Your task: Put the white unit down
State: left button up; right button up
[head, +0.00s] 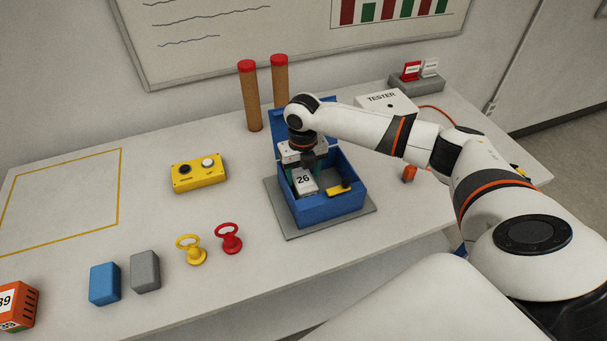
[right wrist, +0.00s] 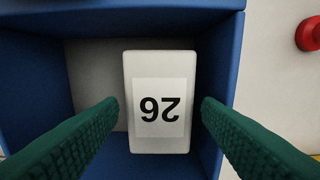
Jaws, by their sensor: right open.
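The white unit (head: 304,183), labelled 26, is inside the open blue box (head: 331,211) in the head view. It also shows in the right wrist view (right wrist: 160,65), where its label reads upside down. My right gripper (head: 304,167) is over the box, above the unit. In the right wrist view its green fingers (right wrist: 160,110) are spread, one on each side of the unit, with a gap to each side. The box's hinged lid stands open at the back, partly hidden by my arm. My left gripper is not in view.
The box stands on a grey plate (head: 281,209). The yellow-outlined area (head: 65,200) is empty.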

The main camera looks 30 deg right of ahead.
aim_at(303, 180)
notch_tip(303, 180, up, 12)
jog(key=b, duration=0.2)
jog(key=shift+f, duration=0.1)
dwell(0.5)
